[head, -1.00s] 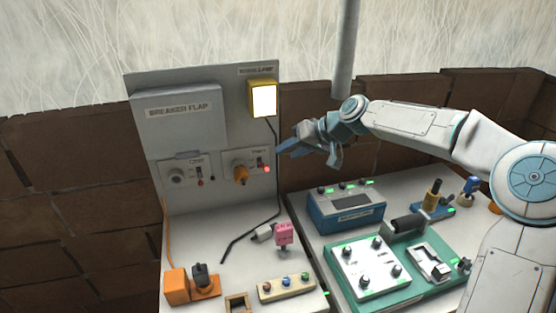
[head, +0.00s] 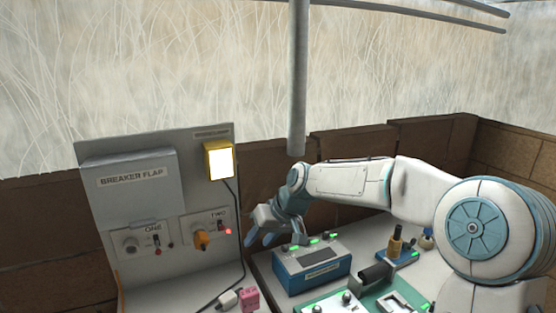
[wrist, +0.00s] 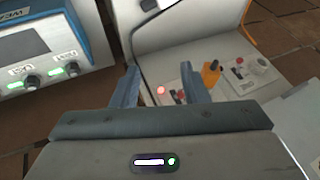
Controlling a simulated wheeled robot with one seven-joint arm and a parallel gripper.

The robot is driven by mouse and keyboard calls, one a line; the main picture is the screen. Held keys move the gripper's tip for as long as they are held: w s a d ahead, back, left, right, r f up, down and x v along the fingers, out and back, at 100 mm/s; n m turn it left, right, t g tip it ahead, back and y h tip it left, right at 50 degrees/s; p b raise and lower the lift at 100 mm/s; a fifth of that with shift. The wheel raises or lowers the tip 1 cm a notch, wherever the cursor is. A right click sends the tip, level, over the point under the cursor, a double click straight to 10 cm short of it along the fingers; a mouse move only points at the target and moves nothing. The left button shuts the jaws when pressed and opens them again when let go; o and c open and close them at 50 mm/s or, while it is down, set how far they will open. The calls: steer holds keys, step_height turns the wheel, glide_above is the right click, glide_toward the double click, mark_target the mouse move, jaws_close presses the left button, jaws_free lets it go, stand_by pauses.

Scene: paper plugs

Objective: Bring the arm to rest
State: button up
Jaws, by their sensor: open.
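My gripper (head: 262,238) is open and empty in the head view. It hangs in the air between the upright panel (head: 120,220) and the blue box (head: 318,272), and my arm reaches to it from the right. In the wrist view the two fingers of my gripper (wrist: 158,88) stand apart with nothing between them. Beyond them show the red light (wrist: 161,90) and the orange knob (wrist: 211,72) of the panel.
The panel carries a breaker flap (head: 133,190), which is down, and a lit yellow-framed lamp (head: 219,161). A black cable runs down from the lamp. A pink block (head: 249,299) and a green-based device (head: 377,275) stand on the benches. A grey post (head: 298,80) rises behind.

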steer(key=s+d+f+m+h, duration=0.1)
steer(key=s+d+m+h, duration=0.1)
steer(key=s+d, duration=0.8)
steer(key=s+d+f+m+h, duration=0.1)
steer(key=s+d+m+h, duration=0.2)
steer(key=s+d, duration=0.7)
steer(key=s+h, duration=0.1)
steer(key=s, duration=0.6)
steer(key=shift+t, duration=0.4)
steer(key=shift+d+f, duration=0.1)
